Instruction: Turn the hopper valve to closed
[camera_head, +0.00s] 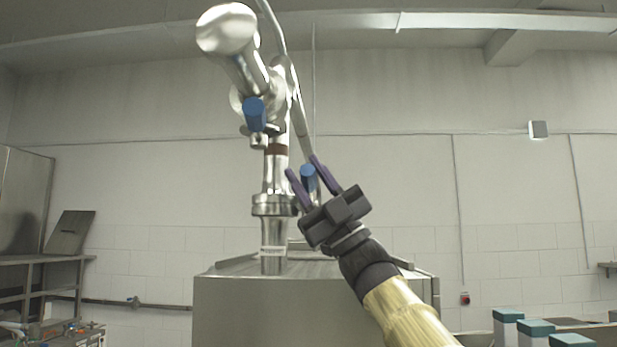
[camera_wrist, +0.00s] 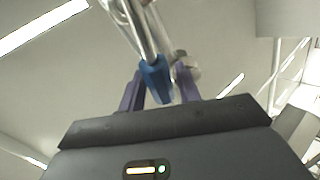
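A polished metal valve and pipe assembly (camera_head: 275,185) rises from the steel housing in the head view. One blue-gripped handle (camera_head: 254,113) is on its upper part. A second blue handle (camera_head: 308,178) shows lower, between the purple fingers of my gripper (camera_head: 301,165). In the wrist view a blue handle (camera_wrist: 155,80) on a metal lever lies between the spread fingertips of my gripper (camera_wrist: 160,72). The fingers stand apart on either side of it; I cannot tell whether they touch it. Which handle is the hopper valve's is not clear.
The steel housing (camera_head: 310,310) lies below the pipe, with a hose (camera_head: 290,70) behind it. Several teal-topped posts (camera_head: 535,326) stand at the lower right. A steel shelf rack (camera_head: 45,260) is at the left.

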